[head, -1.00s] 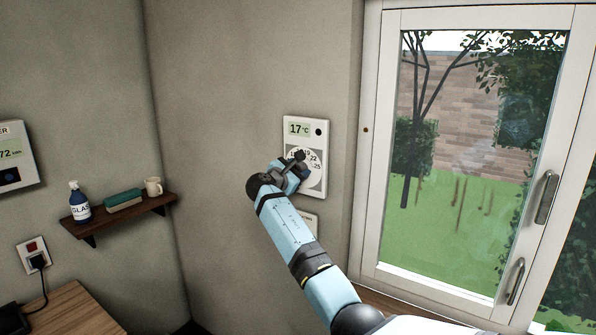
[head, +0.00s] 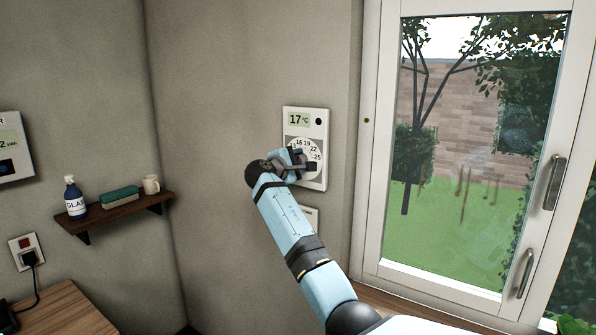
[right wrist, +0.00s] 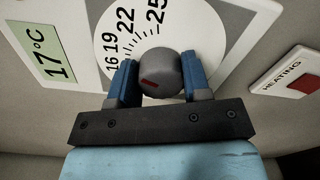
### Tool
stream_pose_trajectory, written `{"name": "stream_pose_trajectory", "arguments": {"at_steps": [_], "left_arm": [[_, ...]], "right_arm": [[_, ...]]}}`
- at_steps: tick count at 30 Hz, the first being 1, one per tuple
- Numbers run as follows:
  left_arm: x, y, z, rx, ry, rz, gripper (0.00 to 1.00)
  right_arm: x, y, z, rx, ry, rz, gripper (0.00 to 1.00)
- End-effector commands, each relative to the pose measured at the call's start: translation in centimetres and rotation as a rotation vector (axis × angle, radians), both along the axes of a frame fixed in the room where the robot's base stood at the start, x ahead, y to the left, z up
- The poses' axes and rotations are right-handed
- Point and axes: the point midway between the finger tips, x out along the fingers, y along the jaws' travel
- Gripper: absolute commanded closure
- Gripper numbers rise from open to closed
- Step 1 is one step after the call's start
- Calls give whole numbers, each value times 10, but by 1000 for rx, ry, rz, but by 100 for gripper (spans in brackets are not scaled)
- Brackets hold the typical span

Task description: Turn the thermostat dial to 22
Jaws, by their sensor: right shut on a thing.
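The thermostat (head: 319,178) is a white wall panel beside the window; its green display (head: 299,119) reads 17 °C. Its round white dial plate (head: 314,148) carries the numbers 16, 19, 22 and 25. The grey dial knob (right wrist: 158,72) has a short red mark on it; I cannot tell exactly which number the mark faces. My right gripper (head: 303,166) is at the dial and hides part of it. In the right wrist view its blue fingers (right wrist: 160,82) are shut on the knob, one on each side. My left gripper is not in view.
A small panel marked HEATING with a red switch (right wrist: 303,85) sits just below the thermostat. The window (head: 377,200) is at the right. A wooden shelf (head: 122,217) with a bottle (head: 75,200), a green-topped block (head: 120,197) and a mug (head: 151,184) is at the left.

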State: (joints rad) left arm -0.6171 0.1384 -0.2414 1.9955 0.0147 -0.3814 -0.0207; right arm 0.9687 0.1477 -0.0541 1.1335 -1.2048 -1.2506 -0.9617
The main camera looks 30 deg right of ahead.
Motion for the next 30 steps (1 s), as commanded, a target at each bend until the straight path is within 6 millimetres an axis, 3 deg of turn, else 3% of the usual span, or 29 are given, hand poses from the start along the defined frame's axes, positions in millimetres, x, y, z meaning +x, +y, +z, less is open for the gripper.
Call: {"name": "stream_pose_trajectory", "arguments": {"at_steps": [15,30], "left_arm": [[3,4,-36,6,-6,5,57],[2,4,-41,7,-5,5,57]], "right_arm": [[0,0,-2,134,-318,-1,80],[0,0,-1,159,-379,0,80]]}}
